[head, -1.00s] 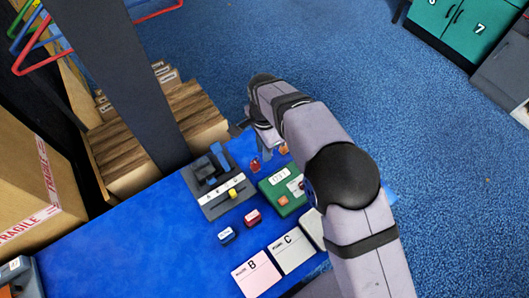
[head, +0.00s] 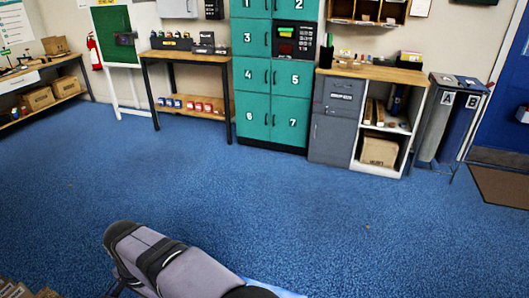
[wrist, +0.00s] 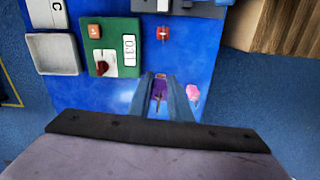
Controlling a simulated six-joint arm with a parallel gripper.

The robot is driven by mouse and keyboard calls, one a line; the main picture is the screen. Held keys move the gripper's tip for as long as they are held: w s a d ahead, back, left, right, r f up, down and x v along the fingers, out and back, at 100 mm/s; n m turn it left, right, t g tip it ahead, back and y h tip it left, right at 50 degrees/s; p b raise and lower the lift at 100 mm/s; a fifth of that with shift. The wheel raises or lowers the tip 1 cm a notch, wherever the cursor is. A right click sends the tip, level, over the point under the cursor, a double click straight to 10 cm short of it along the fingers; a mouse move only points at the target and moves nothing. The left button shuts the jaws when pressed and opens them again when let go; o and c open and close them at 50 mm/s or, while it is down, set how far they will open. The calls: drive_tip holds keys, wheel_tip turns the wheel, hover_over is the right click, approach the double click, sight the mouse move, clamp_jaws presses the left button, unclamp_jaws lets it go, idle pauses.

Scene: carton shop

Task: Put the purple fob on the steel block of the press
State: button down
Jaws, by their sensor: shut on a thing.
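In the wrist view, my gripper (wrist: 162,82) is shut on the purple fob (wrist: 159,89), which shows between the two fingers over the blue table surface. How far the fob is above the table I cannot tell. A dark grey device (wrist: 180,8) is cut off at the top edge of the wrist view; it may be the press, and its steel block cannot be made out. The head view now shows only part of my arm at the bottom, not the gripper, fob or press.
In the head view, teal lockers (head: 270,105) stand across open blue floor.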

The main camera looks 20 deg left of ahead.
drive_tip(key=w+d+r+p, duration=0.2)
drive_tip(key=w+d+p, duration=0.2)
drive_tip(key=w+d, duration=1.9)
drive_tip(key=s+d+n+p, duration=0.1)
drive_tip(key=s+d+p, duration=0.2)
drive_tip(key=d, duration=2.5)
drive_tip(key=shift+d+r, duration=0.2)
